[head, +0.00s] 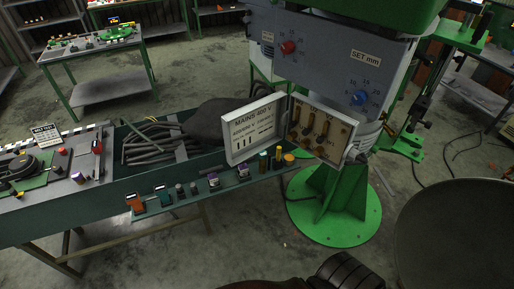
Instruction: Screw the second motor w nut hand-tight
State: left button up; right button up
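The open terminal box (348,143) is mounted on the grey-blue machine housing, with its lid (229,143) swung out to the left and marked MAINS 400 V. Inside, brass-coloured terminals (309,127) stand on a brown board under small letter labels. A grey fitting (357,154) sits at the box's lower right side. Neither gripper can be made out in the head view.
A green bench (75,218) on the left carries dark cables (150,140) and a shelf of small parts. The green pedestal base (335,207) stands below the box. A large dark round form (455,235) fills the lower right. A dark ribbed form (347,272) shows at the bottom.

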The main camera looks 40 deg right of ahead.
aim_at(317, 152)
jog(key=u, duration=0.55)
jog(key=i, duration=1.3)
jog(key=z, duration=2.55)
